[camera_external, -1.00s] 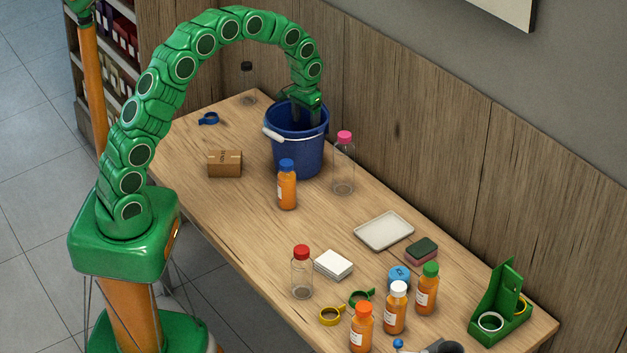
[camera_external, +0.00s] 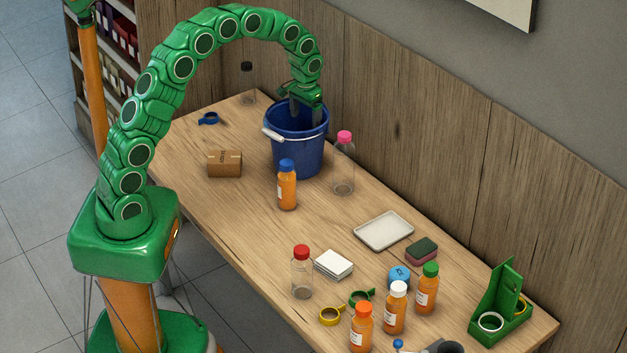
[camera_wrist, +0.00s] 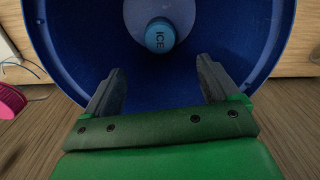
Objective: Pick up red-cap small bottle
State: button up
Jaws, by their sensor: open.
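The red-cap small bottle (camera_external: 302,273) is clear, looks empty and stands upright on the table, left of the white stack. My gripper (camera_external: 304,118) is at the mouth of the blue bucket (camera_external: 297,150), far behind the bottle. In the wrist view its two fingers (camera_wrist: 160,90) are apart with nothing between them. Beyond them, inside the bucket (camera_wrist: 80,45), is a round blue cap marked ICE (camera_wrist: 160,36). The red-cap bottle is not in the wrist view.
An orange bottle with a blue cap (camera_external: 287,187) and a clear pink-cap bottle (camera_external: 343,165) stand beside the bucket. A white tray (camera_external: 384,231), a sponge (camera_external: 421,251), several juice bottles (camera_external: 396,310) and a green holder (camera_external: 499,310) fill the front right.

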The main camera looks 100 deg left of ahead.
notch_tip(320, 180, up, 7)
jog(key=w+d+m, duration=0.2)
jog(key=w+d, duration=0.2)
jog(key=d, duration=0.4)
jog(key=w+d+m, duration=0.2)
jog(key=w+d, duration=0.3)
jog(key=d, duration=0.2)
jog(key=m, duration=1)
send_near(303, 259)
jog(key=f, duration=0.1)
jog(key=a+f, duration=0.1)
jog(key=f, duration=0.1)
jog(key=shift+s+a+f, duration=0.15)
jog(key=shift+s, duration=0.1)
jog(key=shift+a+f, duration=0.15)
jog(key=shift+f, duration=2)
jog(key=shift+a+f, duration=0.15)
jog(key=shift+f, duration=2)
jog(key=shift+c, duration=0.3)
